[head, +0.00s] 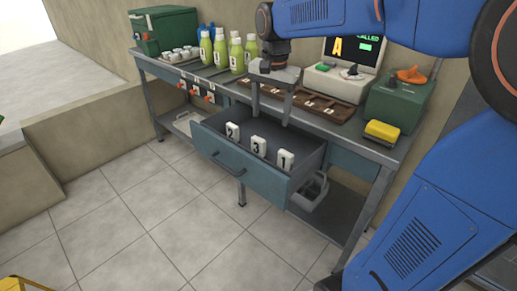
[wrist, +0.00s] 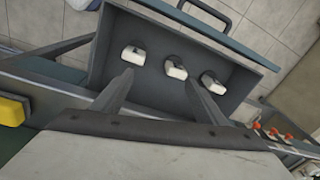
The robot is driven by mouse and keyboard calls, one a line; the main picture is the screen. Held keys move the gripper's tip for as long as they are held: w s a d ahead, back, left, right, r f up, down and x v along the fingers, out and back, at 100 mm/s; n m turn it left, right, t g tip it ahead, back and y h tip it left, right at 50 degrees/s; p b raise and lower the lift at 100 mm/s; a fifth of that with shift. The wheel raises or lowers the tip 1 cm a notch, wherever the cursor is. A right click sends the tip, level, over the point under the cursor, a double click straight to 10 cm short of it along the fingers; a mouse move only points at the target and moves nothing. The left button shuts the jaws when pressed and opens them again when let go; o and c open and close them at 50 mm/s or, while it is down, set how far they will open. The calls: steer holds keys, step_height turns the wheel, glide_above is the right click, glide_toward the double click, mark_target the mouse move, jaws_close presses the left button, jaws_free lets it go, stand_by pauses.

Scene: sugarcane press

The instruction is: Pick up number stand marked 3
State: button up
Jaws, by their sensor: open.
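The number stand marked 3 (head: 258,146) is a small white block with a dark digit, standing in the open drawer (head: 222,153). It is the middle of three stands. The stand marked 2 (head: 232,131) is to its left and the stand marked 1 (head: 285,160) to its right. In the wrist view the middle stand (wrist: 175,69) lies between my finger lines, farther off than the fingertips. My gripper (head: 271,120) is open and empty, above the back part of the drawer, apart from the stands. It also shows in the wrist view (wrist: 158,78).
The workbench (head: 345,141) holds green-yellow bottles (head: 220,50), a brown wooden tray (head: 318,106), a screen unit (head: 335,83) and a yellow sponge-like block (head: 382,131). The drawer walls surround the stands. A grey bin (head: 308,196) sits below.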

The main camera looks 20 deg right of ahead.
mark_target(258, 147)
steer(key=w+a+f+m+g, duration=0.1)
steer(key=w+a+m, duration=0.1)
steer(key=w, duration=0.5)
steer(key=f, duration=1.7)
steer(key=shift+d+f, duration=0.2)
steer(key=c, duration=1.2)
